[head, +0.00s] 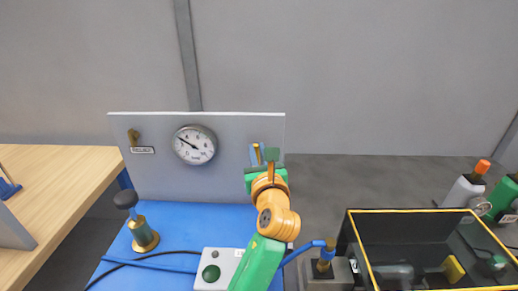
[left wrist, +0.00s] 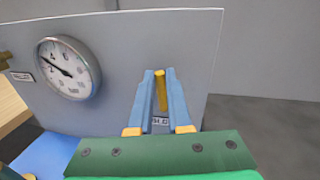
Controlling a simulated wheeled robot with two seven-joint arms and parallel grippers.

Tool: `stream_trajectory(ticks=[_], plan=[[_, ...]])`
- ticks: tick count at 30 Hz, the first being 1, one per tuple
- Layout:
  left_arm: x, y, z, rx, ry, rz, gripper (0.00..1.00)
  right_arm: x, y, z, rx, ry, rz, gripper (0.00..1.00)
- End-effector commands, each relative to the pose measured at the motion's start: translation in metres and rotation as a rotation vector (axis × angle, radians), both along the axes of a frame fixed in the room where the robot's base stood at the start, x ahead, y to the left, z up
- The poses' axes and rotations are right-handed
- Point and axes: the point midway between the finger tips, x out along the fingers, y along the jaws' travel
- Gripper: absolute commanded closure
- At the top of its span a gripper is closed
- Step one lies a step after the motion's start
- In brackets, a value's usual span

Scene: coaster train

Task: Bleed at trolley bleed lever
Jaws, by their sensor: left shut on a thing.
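The trolley bleed lever (left wrist: 160,90) is a small yellow-brass bar that stands upright on the right part of the grey panel (head: 165,175). A label, partly hidden, sits behind its lower end in the left wrist view. My left gripper (head: 262,153) has its blue fingers on either side of the lever and is shut on it; the fingers also show in the left wrist view (left wrist: 161,95). A round white pressure gauge (head: 194,144) is on the panel left of the lever, its needle pointing to the upper left. My right gripper is not in view.
A second brass lever (head: 133,137) with a label is at the panel's left. A brass fitting with a black knob (head: 143,235) stands on the blue trolley top (head: 190,222). A black yellow-rimmed bin (head: 405,211) is at right, a wooden table (head: 50,170) at left.

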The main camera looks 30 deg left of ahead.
Motion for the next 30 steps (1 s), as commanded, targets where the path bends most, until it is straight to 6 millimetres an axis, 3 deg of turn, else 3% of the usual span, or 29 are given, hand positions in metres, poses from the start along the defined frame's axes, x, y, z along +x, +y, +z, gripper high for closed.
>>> stream_trajectory(ticks=[15, 30], plan=[[-0.011, 0.022, 0.0, -0.391, -0.18, 0.002, 1.0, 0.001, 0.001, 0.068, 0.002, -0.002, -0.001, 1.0], [-0.02, 0.041, -0.019, -0.82, -0.389, 0.003, 1.0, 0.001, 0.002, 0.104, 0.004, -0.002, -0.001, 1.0]])
